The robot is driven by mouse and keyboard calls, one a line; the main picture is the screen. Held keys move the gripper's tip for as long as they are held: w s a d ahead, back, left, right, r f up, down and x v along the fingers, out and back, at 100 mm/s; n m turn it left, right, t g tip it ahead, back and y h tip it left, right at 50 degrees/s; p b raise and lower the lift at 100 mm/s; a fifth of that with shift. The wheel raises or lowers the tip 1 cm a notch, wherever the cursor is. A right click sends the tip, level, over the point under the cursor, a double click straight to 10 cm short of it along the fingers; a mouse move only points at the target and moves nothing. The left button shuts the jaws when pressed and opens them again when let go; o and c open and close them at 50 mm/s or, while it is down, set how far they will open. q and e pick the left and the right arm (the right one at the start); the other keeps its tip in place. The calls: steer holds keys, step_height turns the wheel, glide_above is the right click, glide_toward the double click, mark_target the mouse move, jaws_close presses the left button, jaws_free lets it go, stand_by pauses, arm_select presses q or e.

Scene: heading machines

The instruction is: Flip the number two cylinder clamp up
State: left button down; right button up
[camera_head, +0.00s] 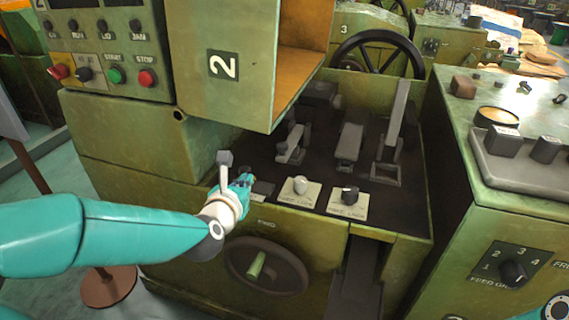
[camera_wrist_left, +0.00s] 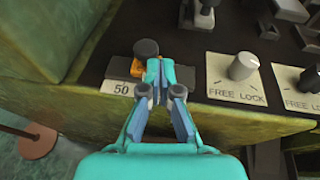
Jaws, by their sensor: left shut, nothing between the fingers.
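The green machine marked 2 (camera_head: 223,65) has a dark control deck with several grey levers. One low lever (camera_head: 291,146) lies at the left, a flat one (camera_head: 349,142) lies in the middle, and a tall one (camera_head: 394,120) stands upright at the right. No readable label tells which is the cylinder clamp. My left gripper (camera_head: 246,181) is at the deck's front left corner, left of the levers. In the left wrist view its closed, empty fingers (camera_wrist_left: 161,68) are beside a black knob (camera_wrist_left: 146,48) on an orange base; contact is unclear.
Two round lock knobs, one white (camera_head: 300,185) and one black (camera_head: 349,194), stand on plates along the deck's front edge. A raised panel overhangs the deck's left rear. A handwheel (camera_head: 262,270) is below. A green console (camera_head: 512,210) stands at the right.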

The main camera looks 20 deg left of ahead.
mark_target(277, 181)
arm_select(q)
steer(key=d, duration=0.1)
steer(key=d+m+h, duration=0.1)
steer(key=d, duration=0.1)
steer(key=d+h, duration=0.1)
steer(key=shift+s+d+r+m, duration=0.15)
steer(key=shift+d+r+m, duration=0.15)
steer(key=shift+r, duration=0.1)
steer(key=shift+a, duration=0.1)
arm_select(e)
steer(key=shift+s+d+r, duration=0.1)
steer(key=shift+d+r, duration=0.05)
steer(key=shift+r, duration=0.3)
arm_select(q)
steer(key=shift+f, duration=0.1)
steer(key=p+x, duration=0.1)
steer(key=x, duration=0.9)
arm_select(e)
steer(key=shift+r, duration=0.5)
arm_select(q)
steer(key=shift+a, duration=0.1)
arm_select(e)
steer(key=shift+r, duration=0.1)
